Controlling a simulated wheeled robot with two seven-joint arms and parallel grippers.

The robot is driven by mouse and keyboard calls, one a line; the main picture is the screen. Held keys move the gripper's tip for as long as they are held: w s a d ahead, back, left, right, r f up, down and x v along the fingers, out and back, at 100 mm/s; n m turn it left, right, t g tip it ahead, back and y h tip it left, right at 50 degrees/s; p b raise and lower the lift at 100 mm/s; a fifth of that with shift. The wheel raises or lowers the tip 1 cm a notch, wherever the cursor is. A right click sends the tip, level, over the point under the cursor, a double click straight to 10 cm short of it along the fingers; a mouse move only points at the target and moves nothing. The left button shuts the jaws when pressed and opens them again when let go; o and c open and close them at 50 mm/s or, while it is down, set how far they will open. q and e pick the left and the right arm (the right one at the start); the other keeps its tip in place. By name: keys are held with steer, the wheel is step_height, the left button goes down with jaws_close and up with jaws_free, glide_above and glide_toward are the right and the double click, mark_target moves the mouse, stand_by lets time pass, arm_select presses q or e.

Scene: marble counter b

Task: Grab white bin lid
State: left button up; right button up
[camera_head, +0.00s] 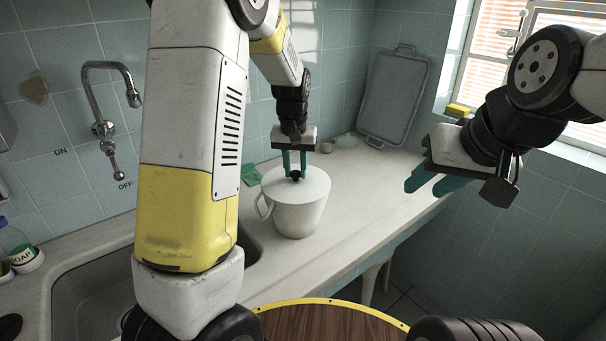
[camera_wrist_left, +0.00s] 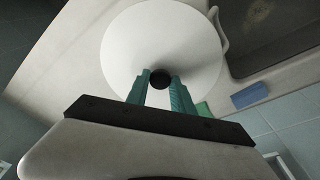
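The white bin (camera_head: 297,218) stands upright on the counter with a handle at its left. Its round white lid (camera_head: 312,186) sits on top with a small dark knob (camera_head: 295,175) at the centre. My left gripper (camera_head: 295,172) points down over the lid, its two green fingers on either side of the knob and close against it. The left wrist view shows the lid (camera_wrist_left: 135,45) and the knob (camera_wrist_left: 160,79) between the fingertips. My right gripper (camera_head: 428,186) is at the right, away from the bin, empty, its green fingers apart.
A sink (camera_head: 95,300) with a wall tap (camera_head: 105,100) is at the left. A grey tray (camera_head: 392,98) leans on the back wall. A green cloth (camera_head: 250,175) lies behind the bin. A round wooden stool top (camera_head: 330,322) is in front. The counter right of the bin is clear.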

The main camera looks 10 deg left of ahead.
arm_select(q)
jaws_close()
steer(key=shift+r, duration=0.1)
